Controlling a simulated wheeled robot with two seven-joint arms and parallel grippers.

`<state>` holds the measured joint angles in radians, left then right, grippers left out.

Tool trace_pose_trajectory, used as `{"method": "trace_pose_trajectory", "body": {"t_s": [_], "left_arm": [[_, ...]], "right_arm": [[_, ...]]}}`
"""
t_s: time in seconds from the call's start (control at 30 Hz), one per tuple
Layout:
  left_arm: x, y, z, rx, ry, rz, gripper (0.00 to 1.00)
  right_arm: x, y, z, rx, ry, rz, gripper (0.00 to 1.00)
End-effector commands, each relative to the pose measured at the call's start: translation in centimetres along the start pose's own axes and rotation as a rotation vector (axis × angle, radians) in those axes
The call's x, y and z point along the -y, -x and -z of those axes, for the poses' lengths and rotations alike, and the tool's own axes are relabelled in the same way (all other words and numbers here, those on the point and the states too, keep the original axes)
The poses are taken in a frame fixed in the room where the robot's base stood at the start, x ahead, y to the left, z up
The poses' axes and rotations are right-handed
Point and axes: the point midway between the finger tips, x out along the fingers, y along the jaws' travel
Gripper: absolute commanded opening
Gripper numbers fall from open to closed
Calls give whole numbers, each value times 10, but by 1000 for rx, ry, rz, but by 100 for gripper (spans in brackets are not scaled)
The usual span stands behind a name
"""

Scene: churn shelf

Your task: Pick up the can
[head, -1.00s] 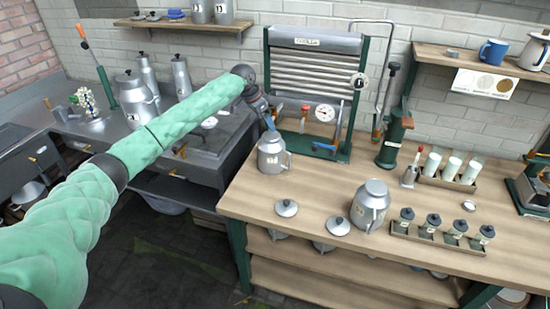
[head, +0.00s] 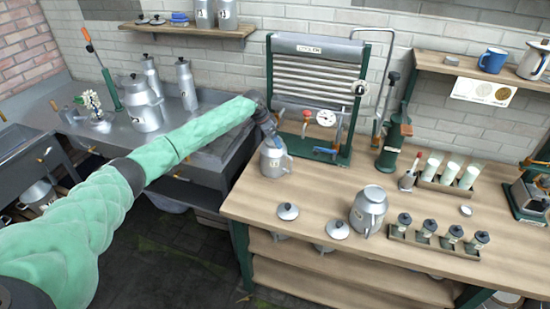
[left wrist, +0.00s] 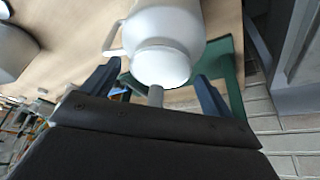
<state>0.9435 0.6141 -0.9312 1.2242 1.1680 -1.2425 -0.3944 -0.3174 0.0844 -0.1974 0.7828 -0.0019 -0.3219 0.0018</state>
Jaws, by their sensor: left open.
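A grey metal can (head: 274,163) with a side handle and a small label stands at the back left of the wooden bench. My left gripper (head: 272,140) is right above its top, angled down. In the left wrist view, the can (left wrist: 168,30) shows pale between the two open dark fingers (left wrist: 157,75), with its handle to the left. I cannot tell whether the fingers touch it. A second grey can (head: 367,210) stands further right on the bench. My right gripper is not in view.
Two round lids (head: 287,211) lie in front of the can. A green-framed roller rack (head: 348,100) stands close behind it. A tray of small jars (head: 435,240) and a tray of white glasses (head: 448,187) are to the right. More cans (head: 141,112) stand on the left counter.

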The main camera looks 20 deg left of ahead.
Motion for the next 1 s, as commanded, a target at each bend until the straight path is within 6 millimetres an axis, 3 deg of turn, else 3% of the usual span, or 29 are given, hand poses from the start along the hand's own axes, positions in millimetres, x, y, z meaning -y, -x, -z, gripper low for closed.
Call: {"method": "trace_pose_trajectory", "body": {"t_s": [0.3, 0.73, 1.0], "left_arm": [[0, -3, 0, 0, 0, 0, 84], [0, -2, 0, 0, 0, 1, 0], [1, 0, 2, -4, 0, 2, 0]], "right_arm": [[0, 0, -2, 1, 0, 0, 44], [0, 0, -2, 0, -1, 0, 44], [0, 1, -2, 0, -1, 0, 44]]}}
